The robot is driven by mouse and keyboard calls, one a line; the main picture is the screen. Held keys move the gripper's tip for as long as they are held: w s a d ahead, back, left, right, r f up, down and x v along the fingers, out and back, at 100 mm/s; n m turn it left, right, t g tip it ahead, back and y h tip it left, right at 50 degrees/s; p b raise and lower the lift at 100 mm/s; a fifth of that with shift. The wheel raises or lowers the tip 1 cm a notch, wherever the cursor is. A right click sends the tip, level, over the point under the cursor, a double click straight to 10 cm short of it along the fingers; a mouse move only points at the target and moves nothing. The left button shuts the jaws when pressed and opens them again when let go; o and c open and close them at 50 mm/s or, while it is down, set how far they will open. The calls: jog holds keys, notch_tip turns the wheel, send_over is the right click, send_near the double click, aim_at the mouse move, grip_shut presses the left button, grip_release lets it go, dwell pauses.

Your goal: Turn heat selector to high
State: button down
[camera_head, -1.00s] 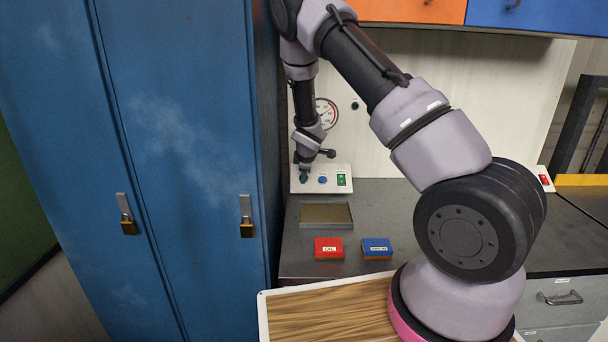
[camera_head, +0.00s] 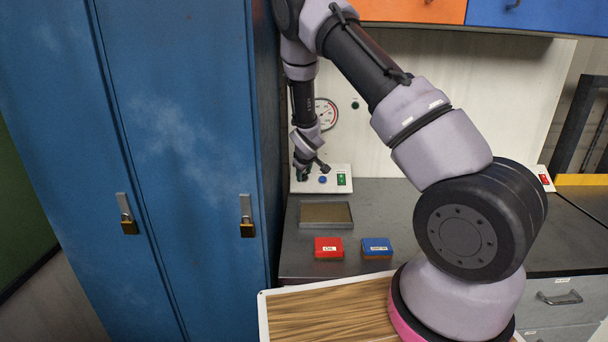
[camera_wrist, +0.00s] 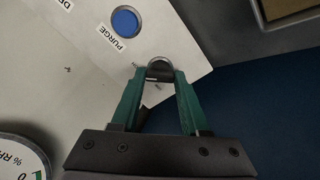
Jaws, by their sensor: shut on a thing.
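The white control panel (camera_head: 333,186) stands at the back left of the grey bench, beside the blue locker. My gripper (camera_head: 303,175) reaches down to its left end. In the wrist view my gripper (camera_wrist: 160,74) has its green fingers closed on a small dark, rounded knob (camera_wrist: 160,68) at the panel's edge. I take this knob for the heat selector; its marks are hidden or too small to read. The blue button (camera_wrist: 125,21) labelled PURGE is beside it. A green switch (camera_head: 341,180) is at the panel's right.
The blue locker (camera_head: 190,150) stands close on the left of my gripper. A gauge (camera_head: 326,114) is on the wall behind. A shallow tray (camera_head: 326,224), a red box (camera_head: 328,247) and a blue box (camera_head: 377,247) lie in front on the bench.

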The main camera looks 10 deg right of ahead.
dwell(0.5)
jog(key=shift+c, duration=2)
grip_release()
jog(key=d+v, duration=0.1)
jog(key=v, duration=0.9)
jog(key=shift+s+a+r, duration=0.25)
jog(key=shift+a+r, duration=0.15)
jog(key=shift+a, duration=0.05)
